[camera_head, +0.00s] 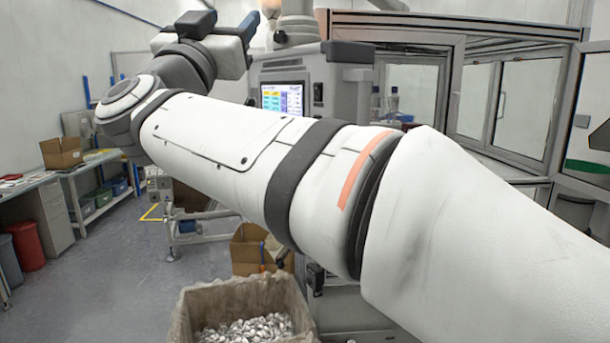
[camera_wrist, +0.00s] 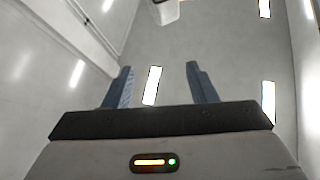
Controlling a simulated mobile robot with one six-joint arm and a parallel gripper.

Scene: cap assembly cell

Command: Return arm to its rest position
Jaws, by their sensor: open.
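My gripper (camera_wrist: 158,84) shows in the wrist view with its two blue-grey fingers wide apart and nothing between them.
A lined box of small silvery caps (camera_head: 190,306) stands at the bottom centre, with an open cardboard box (camera_head: 246,255) behind it. A machine with a lit screen (camera_head: 283,98) and a glazed enclosure (camera_head: 468,105) stand behind my arm. A workbench (camera_head: 40,182) lines the left; the floor (camera_head: 120,265) before it is clear.

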